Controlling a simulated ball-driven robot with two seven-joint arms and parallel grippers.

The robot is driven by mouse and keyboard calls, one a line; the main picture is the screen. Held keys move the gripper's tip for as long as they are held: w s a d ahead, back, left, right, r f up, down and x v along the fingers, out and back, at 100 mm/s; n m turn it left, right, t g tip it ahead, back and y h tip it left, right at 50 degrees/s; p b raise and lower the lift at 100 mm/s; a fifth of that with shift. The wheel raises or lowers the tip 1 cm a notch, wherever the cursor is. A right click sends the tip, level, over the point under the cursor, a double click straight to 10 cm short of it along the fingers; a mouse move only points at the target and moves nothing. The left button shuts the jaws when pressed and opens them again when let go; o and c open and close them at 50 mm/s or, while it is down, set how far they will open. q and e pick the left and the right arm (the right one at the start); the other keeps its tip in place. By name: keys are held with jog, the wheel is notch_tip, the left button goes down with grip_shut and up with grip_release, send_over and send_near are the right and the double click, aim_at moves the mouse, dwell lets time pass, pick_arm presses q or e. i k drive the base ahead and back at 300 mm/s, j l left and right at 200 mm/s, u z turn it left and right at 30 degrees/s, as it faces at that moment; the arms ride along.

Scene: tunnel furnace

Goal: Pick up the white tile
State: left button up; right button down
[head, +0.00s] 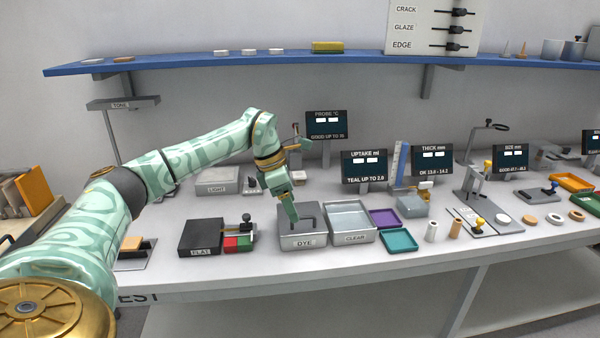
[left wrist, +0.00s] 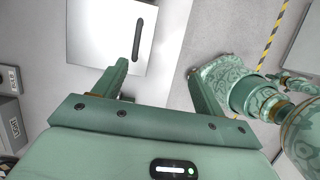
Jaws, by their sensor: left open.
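My left gripper (head: 291,213) points down over the grey DYE box (head: 303,241), its fingertips near the box's dark handle. Its jaws (left wrist: 158,80) are apart in the left wrist view, and I see nothing between them. I cannot tell for sure which piece is the white tile. A white round piece (head: 502,218) lies on the bench at the right. Small pale pieces (head: 248,52) lie on the blue shelf. My right gripper is not in view.
The CLEAR tray (head: 352,239), a purple tray (head: 384,218) and a teal tray (head: 399,241) stand right of the DYE box. The black FLAT block (head: 200,239) stands to its left. Display screens (head: 364,166) stand behind. The blue shelf (head: 180,63) runs above the bench.

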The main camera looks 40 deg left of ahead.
aim_at(296, 175)
jog(key=i+j, duration=0.6)
jog(key=j, duration=0.2)
jog(key=i+j, duration=0.25)
jog(key=j, duration=0.2)
